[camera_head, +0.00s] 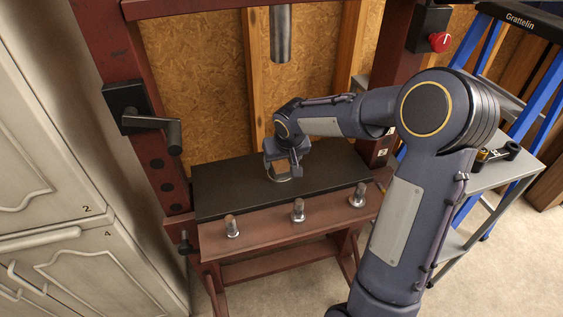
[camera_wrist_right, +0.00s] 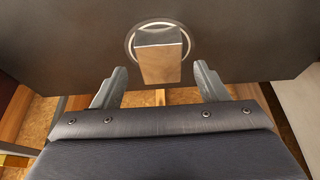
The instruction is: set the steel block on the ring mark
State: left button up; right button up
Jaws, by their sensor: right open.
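The steel block (camera_wrist_right: 160,58) stands on the dark press bed in the right wrist view, its shiny side reflecting brown. The pale ring mark (camera_wrist_right: 130,42) runs around the block, whose near part overlaps the ring's near edge in this view. My right gripper (camera_wrist_right: 161,74) is open, with a finger on each side of the block's near end and clear gaps to it. In the head view my right gripper (camera_head: 283,170) is low over the bed at the ring mark (camera_head: 280,179) and mostly hides the block. My left gripper is not in view.
The dark bed (camera_head: 225,190) lies in a red press frame (camera_head: 150,150) under a steel ram (camera_head: 280,35). Several bolts (camera_head: 298,210) stand along the front beam. White cabinets (camera_head: 90,220) are at left. A grey side table (camera_head: 500,175) and a blue ladder are at right.

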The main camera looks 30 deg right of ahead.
jog(key=d+v, duration=0.1)
jog(key=v, duration=0.8)
jog(key=s+a+y, duration=0.1)
jog(key=s+a, duration=0.2)
jog(key=s, duration=0.5)
jog(key=s+a+t+y, duration=0.1)
jog(key=s+a, duration=0.3)
jog(key=s, duration=0.4)
jog(key=s+a+n+y, duration=0.1)
jog(key=s+a, duration=0.3)
jog(key=s, duration=0.4)
jog(key=shift+a+f+y+p, duration=0.25)
jog(key=shift+y+p, duration=0.2)
jog(key=shift+y, duration=0.45)
jog(key=shift+s+r, duration=0.1)
jog(key=shift+s, duration=0.05)
notch_tip(320, 180, up, 9)
jog(key=p, duration=0.9)
jog(key=shift+r, duration=0.1)
